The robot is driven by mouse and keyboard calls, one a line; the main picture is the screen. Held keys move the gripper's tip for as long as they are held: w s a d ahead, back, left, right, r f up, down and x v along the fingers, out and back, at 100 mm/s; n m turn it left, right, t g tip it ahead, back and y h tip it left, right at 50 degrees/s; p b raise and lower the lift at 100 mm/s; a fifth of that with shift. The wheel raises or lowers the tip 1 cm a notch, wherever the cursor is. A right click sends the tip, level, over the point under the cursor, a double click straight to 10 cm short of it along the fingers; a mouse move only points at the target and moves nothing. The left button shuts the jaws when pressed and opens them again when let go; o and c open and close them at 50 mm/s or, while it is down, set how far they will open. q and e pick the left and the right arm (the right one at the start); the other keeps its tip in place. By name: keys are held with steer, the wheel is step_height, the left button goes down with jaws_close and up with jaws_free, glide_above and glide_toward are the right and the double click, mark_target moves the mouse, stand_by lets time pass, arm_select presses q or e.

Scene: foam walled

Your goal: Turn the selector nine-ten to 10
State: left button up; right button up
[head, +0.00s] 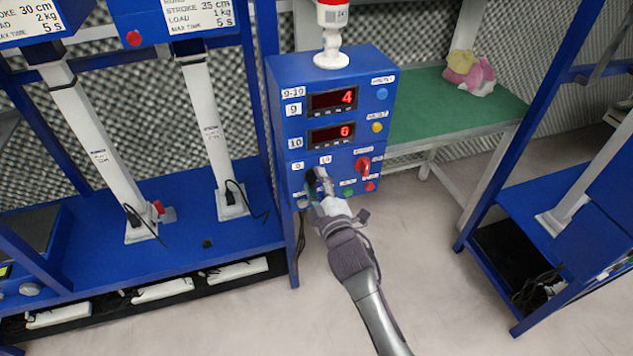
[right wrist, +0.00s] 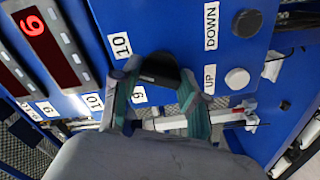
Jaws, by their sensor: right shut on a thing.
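The blue control box (head: 280,120) stands at the middle of the head view. Its selector nine-ten is a black knob (right wrist: 160,68) in the right wrist view, beside the labels 10 (right wrist: 121,44) and 9 (right wrist: 139,94). My right gripper (head: 317,183) is at the lower left of the box front, below the small labels 9 and 10. In the right wrist view its teal fingers (right wrist: 160,100) are on both sides of the knob and shut on it. The fingers hide part of the knob, and I cannot tell which label it points to. My left gripper is not in view.
Blue test racks stand left and right; a green-topped table (head: 430,110) is behind.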

steer(key=shift+f+m, duration=0.1)
steer(key=shift+m, duration=0.3)
steer(key=o, duration=1.1)
steer(key=shift+o, duration=0.2)
steer(key=shift+s, duration=0.1)
steer(key=v, duration=1.2)
